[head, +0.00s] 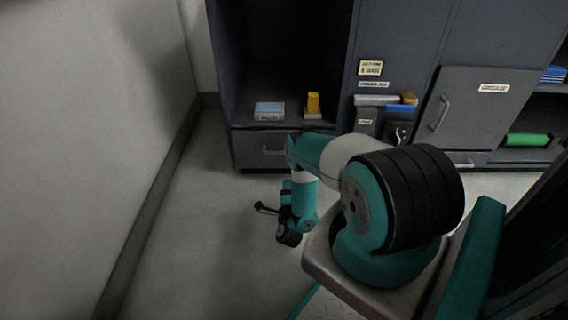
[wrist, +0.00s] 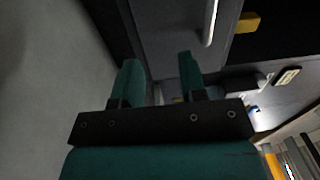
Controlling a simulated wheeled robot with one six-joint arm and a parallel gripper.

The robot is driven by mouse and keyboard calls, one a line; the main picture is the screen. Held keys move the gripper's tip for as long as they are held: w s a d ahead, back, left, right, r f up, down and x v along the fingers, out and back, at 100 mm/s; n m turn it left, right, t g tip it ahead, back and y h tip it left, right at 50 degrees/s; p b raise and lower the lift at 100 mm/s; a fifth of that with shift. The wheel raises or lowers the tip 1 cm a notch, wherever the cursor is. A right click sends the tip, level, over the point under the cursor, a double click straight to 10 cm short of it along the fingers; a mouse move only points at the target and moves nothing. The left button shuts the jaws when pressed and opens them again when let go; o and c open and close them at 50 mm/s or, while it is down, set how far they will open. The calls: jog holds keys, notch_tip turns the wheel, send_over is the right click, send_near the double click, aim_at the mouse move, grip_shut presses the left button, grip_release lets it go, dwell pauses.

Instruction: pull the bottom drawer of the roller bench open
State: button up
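The dark grey roller bench (head: 343,60) stands at the back against the wall. Its low drawer (head: 248,139) at the left has a pale bar handle (head: 272,151) and looks shut, with its front flush with the bench; my arm covers its right part. My gripper (head: 268,212) hangs in front of and below the drawer, apart from it. In the wrist view my gripper (wrist: 158,68) has its two teal fingers spread with nothing held between them. The bar handle (wrist: 210,22) shows there, beyond and to the right of the fingertips.
A blue-and-white box (head: 269,111) and a yellow block (head: 313,104) sit in the open bay above the drawer. A door with a handle (head: 438,114) and a green roll (head: 526,140) are to the right. A pale wall (head: 85,110) bounds the left; the floor (head: 200,230) between is clear.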

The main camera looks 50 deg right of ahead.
jog(key=shift+t+h, duration=0.4)
jog(key=shift+h, duration=0.3)
jog(key=w+d+r+b, duration=0.1)
jog(key=w+d+r, duration=0.2)
jog(key=w+r, duration=0.1)
jog(key=w+d+r+b, duration=0.1)
jog(key=w+d+r, duration=0.2)
jog(key=w+d, duration=0.1)
jog(key=shift+w+d+r, duration=0.1)
jog(key=shift+d+r, duration=0.05)
jog(key=shift+r, duration=0.2)
grip_shut()
